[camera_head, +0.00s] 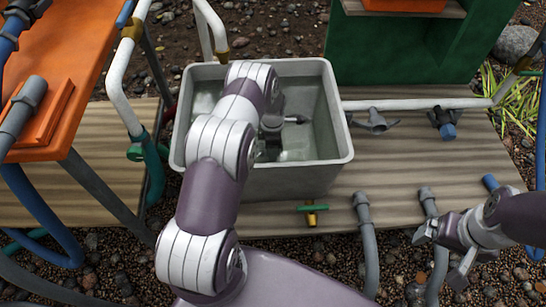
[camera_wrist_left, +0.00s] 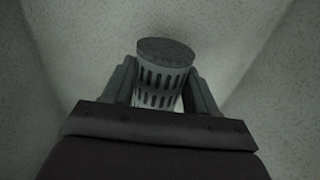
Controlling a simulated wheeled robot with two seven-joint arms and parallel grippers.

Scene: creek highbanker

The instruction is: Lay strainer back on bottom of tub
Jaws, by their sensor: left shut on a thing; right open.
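The grey tub (camera_head: 335,120) stands on the wooden planks, with my left arm reaching down into it. In the left wrist view the strainer (camera_wrist_left: 163,78) is a grey slotted cylinder with a flat, speckled end. My left gripper (camera_wrist_left: 161,88) is shut on it, one finger on each side. The pale tub walls (camera_wrist_left: 265,75) surround it there; whether the strainer touches the bottom I cannot tell. In the head view my arm hides most of the strainer and left gripper. My right gripper (camera_head: 443,253) is open and empty, low at the right, outside the tub.
A white pipe (camera_head: 420,104), a grey fitting (camera_head: 376,121) and a blue-ended valve (camera_head: 443,124) lie right of the tub. A green-handled valve (camera_head: 312,211) and grey hoses (camera_head: 366,235) are in front. An orange table (camera_head: 65,60) and pipes crowd the left.

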